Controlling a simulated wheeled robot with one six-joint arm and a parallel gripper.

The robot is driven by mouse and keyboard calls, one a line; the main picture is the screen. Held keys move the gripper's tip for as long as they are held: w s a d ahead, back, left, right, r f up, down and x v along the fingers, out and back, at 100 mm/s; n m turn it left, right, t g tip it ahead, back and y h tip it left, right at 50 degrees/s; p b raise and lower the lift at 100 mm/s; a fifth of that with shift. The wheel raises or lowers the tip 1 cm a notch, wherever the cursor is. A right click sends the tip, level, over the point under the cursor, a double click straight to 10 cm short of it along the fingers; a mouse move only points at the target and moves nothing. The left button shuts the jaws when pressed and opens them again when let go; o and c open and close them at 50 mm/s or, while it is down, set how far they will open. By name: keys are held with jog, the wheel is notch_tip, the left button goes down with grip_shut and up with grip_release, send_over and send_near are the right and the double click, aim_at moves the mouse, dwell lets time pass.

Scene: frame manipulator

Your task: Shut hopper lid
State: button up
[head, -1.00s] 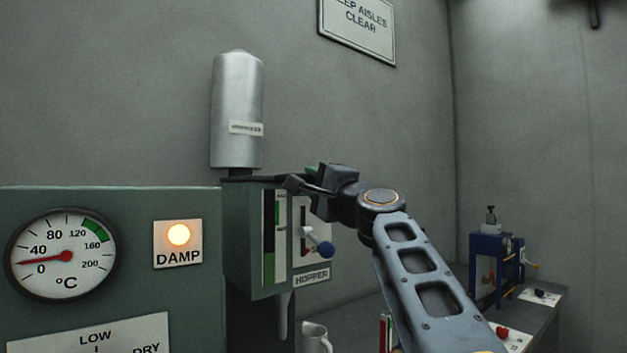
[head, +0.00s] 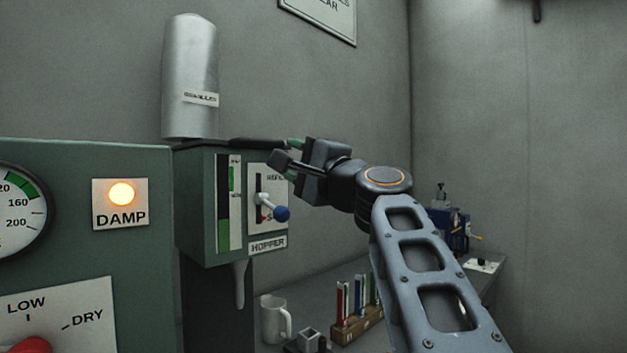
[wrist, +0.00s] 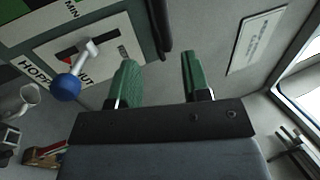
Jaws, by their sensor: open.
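The hopper (head: 197,205) is a green box with a "HOPPER" label, left of centre in the head view. A silver cylinder labelled granules (head: 190,75) stands above its dark top. A black bar (head: 258,142), perhaps the lid's edge or handle, sticks out at the top right; a dark bar (wrist: 159,28) also shows in the wrist view. I cannot tell the lid's position clearly. My gripper (head: 287,152) is open and empty beside the hopper's upper right corner. Its green-padded fingers (wrist: 160,75) are apart in the wrist view, with nothing between them.
A lever with a blue knob (head: 282,213) juts from the hopper front, below my gripper; it also shows in the wrist view (wrist: 66,87). A white mug (head: 272,320) and a rack of coloured tubes (head: 357,328) stand on the bench below. A dryer panel (head: 70,250) is at left.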

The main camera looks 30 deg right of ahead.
jog(key=shift+b+v, duration=0.55)
jog(key=shift+v, duration=2)
jog(key=shift+a, duration=0.1)
